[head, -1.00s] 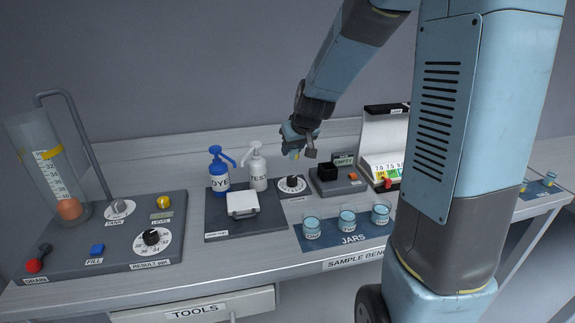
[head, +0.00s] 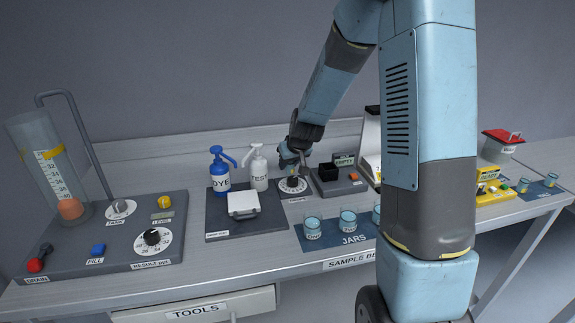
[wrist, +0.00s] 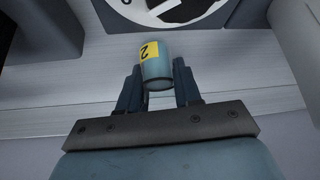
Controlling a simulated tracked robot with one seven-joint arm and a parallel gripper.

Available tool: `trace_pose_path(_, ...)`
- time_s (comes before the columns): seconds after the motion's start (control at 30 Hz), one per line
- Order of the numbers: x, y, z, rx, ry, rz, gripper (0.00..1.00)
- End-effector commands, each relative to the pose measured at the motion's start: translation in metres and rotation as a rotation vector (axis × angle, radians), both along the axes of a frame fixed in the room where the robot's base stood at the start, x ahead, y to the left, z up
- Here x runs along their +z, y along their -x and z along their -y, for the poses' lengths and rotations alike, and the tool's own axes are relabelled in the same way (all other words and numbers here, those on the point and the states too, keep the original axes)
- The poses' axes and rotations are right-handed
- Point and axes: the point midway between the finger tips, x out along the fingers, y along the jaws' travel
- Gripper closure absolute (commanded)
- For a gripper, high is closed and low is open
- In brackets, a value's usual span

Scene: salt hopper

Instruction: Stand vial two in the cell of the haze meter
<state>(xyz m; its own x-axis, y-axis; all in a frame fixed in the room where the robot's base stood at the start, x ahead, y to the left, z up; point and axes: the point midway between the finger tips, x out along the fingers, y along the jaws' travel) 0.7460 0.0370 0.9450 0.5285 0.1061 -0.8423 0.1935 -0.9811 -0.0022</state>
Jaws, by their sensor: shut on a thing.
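My gripper (wrist: 158,84) is shut on vial two (wrist: 154,70), a blue-grey cylinder with a yellow label marked 2. The fingers sit on both sides of it. In the head view my gripper (head: 290,160) hangs above the white dial; the vial is hard to make out there. A grey unit with a black square block and a screen reading EMPTY, apparently the haze meter (head: 328,174), stands just right of my gripper. The inside of its cell cannot be made out. The vial is apart from it.
The round dial (head: 293,185) lies below my gripper. Blue DYE (head: 219,172) and white TEST (head: 258,170) pump bottles stand to the left. Jars (head: 312,229) stand on a blue mat in front. My arm hides part of the right side.

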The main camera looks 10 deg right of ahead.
Motion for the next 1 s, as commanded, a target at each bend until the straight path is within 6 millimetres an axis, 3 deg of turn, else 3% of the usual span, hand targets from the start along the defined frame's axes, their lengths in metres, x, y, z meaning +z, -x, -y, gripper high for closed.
trace_pose_path(0.4,-0.0088,0.0003,-0.0008,0.001,0.0,0.0,1.0)
trace_pose_path(0.43,-0.0091,0.0004,-0.0009,0.001,0.0,0.0,0.66)
trace_pose_path(0.5,-0.0088,0.0004,-0.001,0.001,0.0,0.001,0.59)
trace_pose_path(0.7,-0.0086,0.0004,-0.0011,0.001,0.0,0.001,0.41)
trace_pose_path(1.0,-0.0055,0.0002,-0.0014,0.002,0.001,0.002,0.41)
